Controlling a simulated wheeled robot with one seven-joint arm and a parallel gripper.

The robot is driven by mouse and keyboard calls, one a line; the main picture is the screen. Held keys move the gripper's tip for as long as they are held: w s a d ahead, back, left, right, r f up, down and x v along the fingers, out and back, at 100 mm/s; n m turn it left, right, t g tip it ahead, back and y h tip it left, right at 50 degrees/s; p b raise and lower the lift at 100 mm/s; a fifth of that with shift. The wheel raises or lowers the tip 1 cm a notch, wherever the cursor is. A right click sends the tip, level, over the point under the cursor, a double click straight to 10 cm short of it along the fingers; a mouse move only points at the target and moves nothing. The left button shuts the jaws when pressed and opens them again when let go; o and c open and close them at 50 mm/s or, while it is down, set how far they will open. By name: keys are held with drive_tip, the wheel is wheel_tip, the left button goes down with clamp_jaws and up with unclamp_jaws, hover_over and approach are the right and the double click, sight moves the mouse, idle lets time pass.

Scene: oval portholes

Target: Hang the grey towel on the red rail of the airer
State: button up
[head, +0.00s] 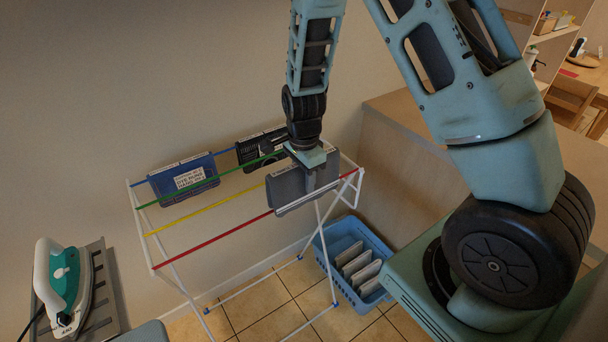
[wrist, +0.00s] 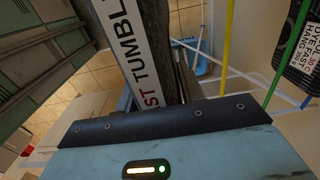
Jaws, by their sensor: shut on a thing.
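The grey towel (head: 287,188) is held by my gripper (head: 317,184) at the right end of the airer, near the red rail (head: 215,239). A pale strip runs along the towel's lower front edge, in line with the red rail. I cannot tell whether the towel touches the rail. In the wrist view the towel (wrist: 157,35) rises dark from between my jaws (wrist: 178,92), with a white printed label along one side. My gripper is shut on it. The rail's part behind the towel is hidden.
A blue towel (head: 183,176) and a black towel (head: 258,150) hang toward the airer's back. Green (head: 170,198) and yellow (head: 190,217) rails lie between. A blue basket (head: 345,236) with several pale items stands on the floor. An iron (head: 62,282) is at left.

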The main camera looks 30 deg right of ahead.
sight(304, 203)
drive_tip(key=shift+f+b, duration=3.05)
drive_tip(key=shift+f, duration=1.75)
drive_tip(key=o, duration=1.4)
drive_tip(key=shift+c, duration=0.2)
wheel_tip(304, 203, up, 18)
drive_tip(key=shift+f+b, duration=0.25)
drive_tip(key=shift+b, duration=0.05)
drive_tip(key=s+a+r+n+y, duration=0.1)
drive_tip(key=s+a+r+n, duration=0.1)
drive_tip(key=s+a+n, duration=1.65)
drive_tip(key=s+n, duration=0.5)
drive_tip(key=n, duration=0.2)
drive_tip(key=shift+s+a+r, duration=0.15)
drive_tip(key=shift+a+r, duration=0.05)
drive_tip(key=shift+r, duration=0.1)
